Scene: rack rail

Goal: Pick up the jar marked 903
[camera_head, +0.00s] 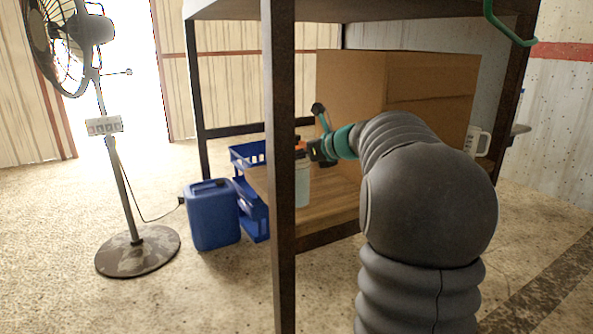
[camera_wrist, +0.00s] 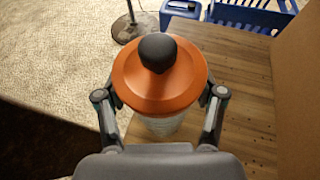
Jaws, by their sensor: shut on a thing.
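A jar with an orange lid and a dark round knob (camera_wrist: 158,80) fills the middle of the wrist view. Its pale, clear body shows below the lid. No number can be read on it in either view. In the head view the jar (camera_head: 302,185) is partly hidden behind the rack's front post. My gripper (camera_wrist: 160,118) has one finger on each side of the jar, shut on it just under the lid. It also shows in the head view (camera_head: 312,152). I cannot tell whether the jar's base touches the wooden shelf (camera_head: 335,200).
A large cardboard box (camera_head: 350,90) stands on the shelf, close to the right of my arm's end. The dark rack post (camera_head: 280,240) stands in front. A blue crate (camera_head: 250,152), a blue canister (camera_head: 212,215) and a standing fan (camera_head: 122,185) are to the left.

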